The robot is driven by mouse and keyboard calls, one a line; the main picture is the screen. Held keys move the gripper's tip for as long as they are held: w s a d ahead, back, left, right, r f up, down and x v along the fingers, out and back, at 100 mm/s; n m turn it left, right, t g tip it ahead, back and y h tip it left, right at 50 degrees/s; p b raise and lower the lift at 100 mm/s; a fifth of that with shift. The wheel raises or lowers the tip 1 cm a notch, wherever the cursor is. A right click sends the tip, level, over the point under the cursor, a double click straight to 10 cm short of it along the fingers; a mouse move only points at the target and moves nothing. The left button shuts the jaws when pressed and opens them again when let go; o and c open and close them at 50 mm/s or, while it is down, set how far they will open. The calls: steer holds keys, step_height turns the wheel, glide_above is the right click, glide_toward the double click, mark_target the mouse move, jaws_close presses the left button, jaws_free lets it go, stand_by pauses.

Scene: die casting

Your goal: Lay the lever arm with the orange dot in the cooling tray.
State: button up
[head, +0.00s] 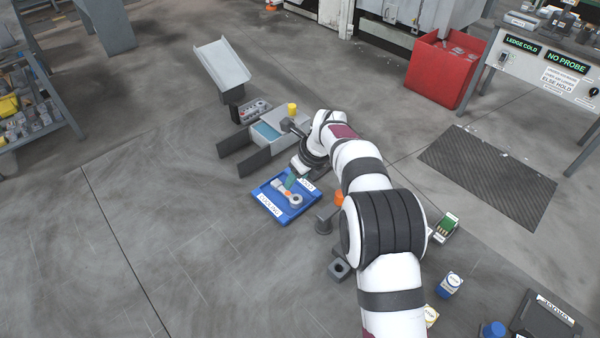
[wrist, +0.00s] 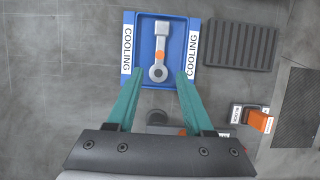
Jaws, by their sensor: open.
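The lever arm (wrist: 161,52) is a light metal piece with a ring at one end and an orange dot on its shank. It lies inside the blue cooling tray (wrist: 183,80), with its ring end toward my gripper (wrist: 156,78). The tray has white COOLING labels on two sides and also shows in the head view (head: 271,212). My gripper has two teal fingers, spread apart and empty, with their tips over the near part of the tray on either side of the ring. In the head view my arm partly hides the gripper; one teal finger shows over the tray.
A dark ribbed rack (wrist: 240,46) stands right of the tray in the wrist view, with an orange-topped item (wrist: 261,122) below it. In the head view a grey box with blue inside (head: 266,132) stands behind the tray. The floor left of the tray is clear.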

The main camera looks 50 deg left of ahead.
steer(key=w+d+r+n, duration=0.2)
steer(key=w+d+r, duration=0.1)
steer(key=d+r, duration=0.75)
steer(key=s+d+r+n+h, duration=0.1)
steer(key=s+d+r+n, duration=0.15)
steer(key=d, duration=0.85)
steer(key=s+d+r+n+h, duration=0.1)
steer(key=s+d+r+n, duration=0.15)
steer(key=d, duration=0.85)
steer(key=s+d+f+n, duration=0.3)
steer(key=s+d+n, duration=0.2)
steer(key=s+d, duration=0.9)
steer(key=s, duration=0.3)
steer(key=shift+s+d+h, duration=0.2)
steer(key=shift+s+h, duration=0.1)
steer(key=shift+s, duration=0.05)
